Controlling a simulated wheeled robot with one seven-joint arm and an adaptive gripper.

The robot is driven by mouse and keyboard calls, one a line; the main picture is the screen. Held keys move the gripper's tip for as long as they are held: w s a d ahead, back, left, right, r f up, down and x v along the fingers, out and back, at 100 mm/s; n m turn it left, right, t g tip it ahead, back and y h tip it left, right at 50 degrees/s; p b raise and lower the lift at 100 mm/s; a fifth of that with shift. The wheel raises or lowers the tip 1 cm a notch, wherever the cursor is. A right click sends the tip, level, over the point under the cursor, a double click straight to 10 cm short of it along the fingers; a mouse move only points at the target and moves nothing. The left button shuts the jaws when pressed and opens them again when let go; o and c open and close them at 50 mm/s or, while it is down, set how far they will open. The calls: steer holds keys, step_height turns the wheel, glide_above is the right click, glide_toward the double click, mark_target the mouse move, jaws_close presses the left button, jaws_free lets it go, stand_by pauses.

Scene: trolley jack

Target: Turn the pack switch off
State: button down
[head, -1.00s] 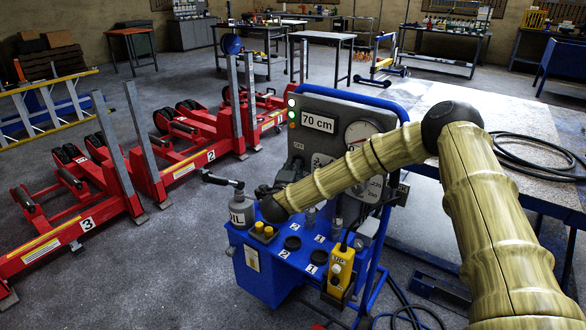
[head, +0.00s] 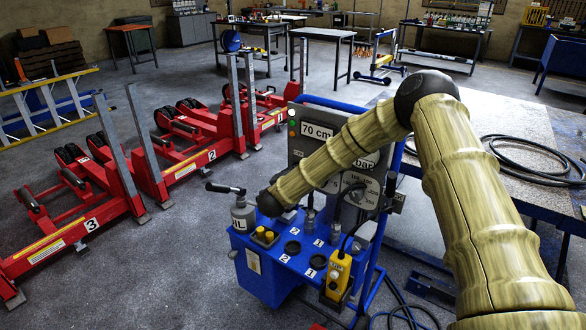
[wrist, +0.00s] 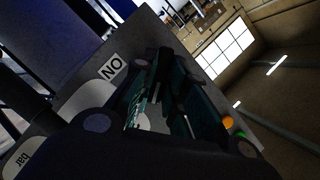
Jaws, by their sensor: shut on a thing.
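The pack is a blue trolley (head: 270,275) with a grey upright panel (head: 312,109). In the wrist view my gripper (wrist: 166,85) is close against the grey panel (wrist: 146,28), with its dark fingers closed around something. The pack switch itself is hidden between and behind the fingers, so I cannot make out its position. An upside-down ON label (wrist: 111,68) is just beside the fingers. Orange (wrist: 228,122) and green (wrist: 240,134) lamps are at the other side. In the head view my forearm covers the gripper and part of the panel.
Red wheel lifts (head: 105,185) stand at left. A table with a coiled black hose (head: 535,160) is at right. Floor at front left is clear.

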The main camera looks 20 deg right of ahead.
steer(key=shift+w+a+r+n+g+h+p, duration=0.15)
steer(key=shift+n+g+h+p, duration=0.4)
steer(key=shift+n+g+p, duration=1.15)
steer(key=shift+w+a+n+g+h+p, duration=0.1)
steer(key=shift+n+g+h+p, duration=0.65)
steer(key=shift+n+p, duration=1.65)
steer(key=c, duration=1.4)
jaws_free()
steer(key=shift+c, duration=0.2)
steer(key=v, duration=1.2)
steer(key=shift+r, duration=0.2)
steer(key=shift+d+f, duration=0.1)
